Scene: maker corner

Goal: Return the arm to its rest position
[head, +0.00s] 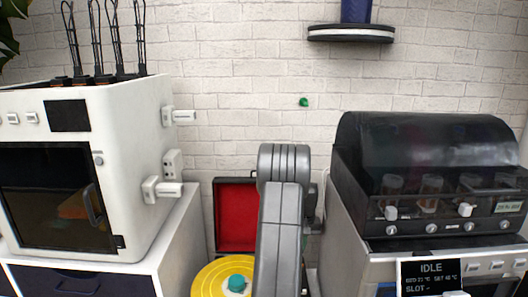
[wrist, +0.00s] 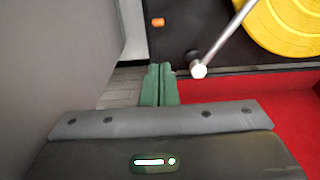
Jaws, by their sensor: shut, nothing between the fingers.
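My gripper (wrist: 159,84) shows in the wrist view with its two green fingers together and nothing between them. It points toward a dark surface next to a red area (wrist: 270,108). In the head view my grey arm rises at the lower middle, and my gripper is hidden there. A red-lined open case (head: 236,214) stands behind and to the left of the arm.
A white machine (head: 130,190) on a drawer cabinet stands left. A black-hooded machine (head: 425,140) stands right, with a display (head: 430,275) reading IDLE below. A wall shelf (head: 350,34) is above. In the wrist view, a yellow round thing (wrist: 285,28) and a white-tipped rod (wrist: 199,70) are close to the fingers.

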